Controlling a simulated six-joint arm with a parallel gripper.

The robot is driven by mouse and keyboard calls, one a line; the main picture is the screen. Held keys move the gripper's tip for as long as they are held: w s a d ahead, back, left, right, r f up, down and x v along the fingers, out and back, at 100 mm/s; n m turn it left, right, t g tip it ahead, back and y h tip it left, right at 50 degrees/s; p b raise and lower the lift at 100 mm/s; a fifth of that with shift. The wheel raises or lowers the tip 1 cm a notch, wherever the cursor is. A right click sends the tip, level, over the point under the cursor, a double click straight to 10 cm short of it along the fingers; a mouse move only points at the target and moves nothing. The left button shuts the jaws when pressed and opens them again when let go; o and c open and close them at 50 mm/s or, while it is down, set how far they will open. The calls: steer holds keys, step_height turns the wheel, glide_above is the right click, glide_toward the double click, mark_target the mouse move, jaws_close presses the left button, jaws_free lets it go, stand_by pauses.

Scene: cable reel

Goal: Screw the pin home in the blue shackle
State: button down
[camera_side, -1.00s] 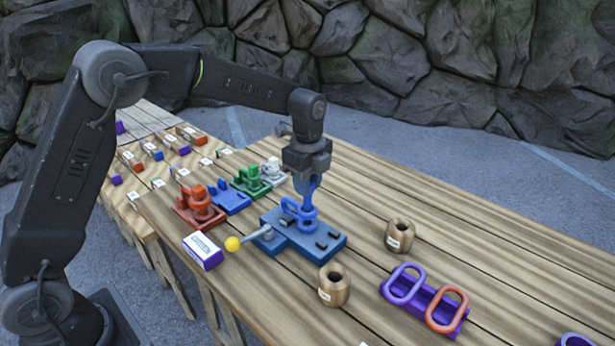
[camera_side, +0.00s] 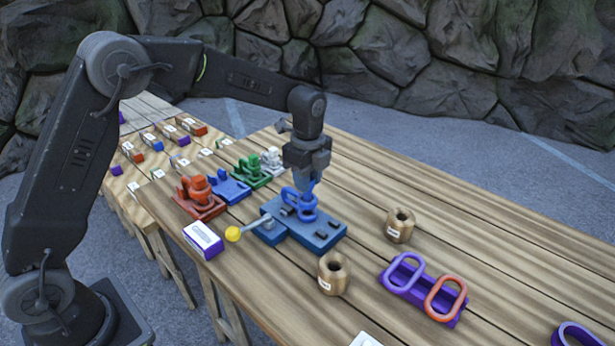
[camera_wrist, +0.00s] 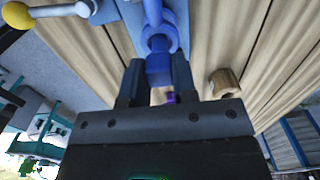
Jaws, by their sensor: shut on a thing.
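The blue shackle (camera_side: 296,207) sits on the blue fixture (camera_side: 325,234), which has black blocks and a lever with a yellow ball (camera_side: 233,233). My gripper (camera_side: 307,182) is right above the shackle, pointing down. In the wrist view, my gripper (camera_wrist: 158,68) is shut on a blue piece that looks like the pin's head (camera_wrist: 159,70). A rounded blue ring (camera_wrist: 160,38) lies just beyond it. The threads and the depth of the pin are hidden.
Red (camera_side: 200,199), blue (camera_side: 229,188), green (camera_side: 251,173) and white (camera_side: 272,161) holders stand behind left. A white-and-purple box (camera_side: 203,240), two wooden spools (camera_side: 334,274) (camera_side: 400,225) and a purple rack with oval links (camera_side: 397,294) surround the fixture.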

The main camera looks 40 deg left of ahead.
steer(key=shift+f, duration=0.85)
stand_by(0.5)
steer(key=c, duration=1.5)
jaws_free()
jaws_close()
